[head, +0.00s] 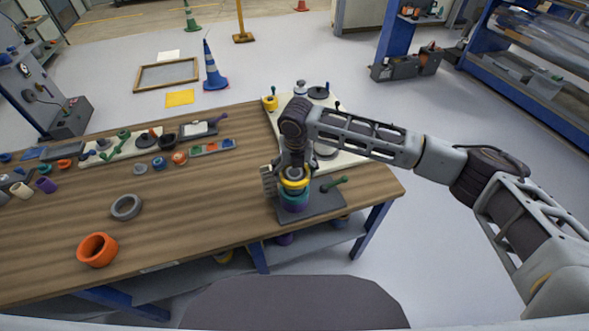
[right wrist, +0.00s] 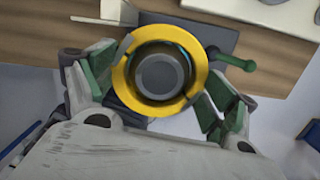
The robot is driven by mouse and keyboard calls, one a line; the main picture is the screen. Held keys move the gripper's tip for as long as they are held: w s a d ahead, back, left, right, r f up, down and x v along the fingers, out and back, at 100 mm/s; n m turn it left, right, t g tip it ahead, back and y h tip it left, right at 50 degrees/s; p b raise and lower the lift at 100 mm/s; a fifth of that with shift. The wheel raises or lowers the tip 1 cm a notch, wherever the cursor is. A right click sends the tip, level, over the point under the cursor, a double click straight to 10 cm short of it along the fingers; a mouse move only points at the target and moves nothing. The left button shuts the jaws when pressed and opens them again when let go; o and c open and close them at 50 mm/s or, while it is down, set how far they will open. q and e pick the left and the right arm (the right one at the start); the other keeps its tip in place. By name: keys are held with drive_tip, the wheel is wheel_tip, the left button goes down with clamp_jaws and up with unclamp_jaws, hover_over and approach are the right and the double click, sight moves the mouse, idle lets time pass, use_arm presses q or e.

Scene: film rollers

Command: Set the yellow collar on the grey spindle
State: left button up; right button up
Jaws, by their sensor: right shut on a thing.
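The yellow collar (head: 294,185) is held in my right gripper (head: 291,173) above a dark base plate (head: 325,202) near the table's right front corner. In the right wrist view the yellow collar (right wrist: 121,75) sits between the two green-padded fingers of my right gripper (right wrist: 158,92). The grey spindle's round top (right wrist: 160,73) shows through the collar's hole, roughly centred. A teal ring (head: 295,197) and a purple part (head: 296,207) show just below the collar. I cannot tell whether the collar touches the teal ring. My left gripper is not in view.
A green-knobbed lever (head: 335,184) sticks out from the base plate. A white board (head: 346,160) with several parts lies behind. The table's middle (head: 205,205) is bare.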

drive_tip(key=shift+f+b, duration=0.35)
drive_tip(key=shift+f, duration=2.35)
drive_tip(key=o, duration=0.9)
drive_tip(key=shift+s+d+r, duration=0.1)
drive_tip(key=shift+s+r, duration=0.15)
drive_tip(key=shift+r, duration=1.75)
drive_tip(key=shift+s+a+r, duration=0.1)
drive_tip(key=shift+s+r, duration=0.1)
drive_tip(key=shift+r, duration=1.75)
drive_tip(key=shift+s+d+r, duration=0.1)
drive_tip(key=shift+s+r, duration=0.15)
drive_tip(key=shift+r, duration=1.75)
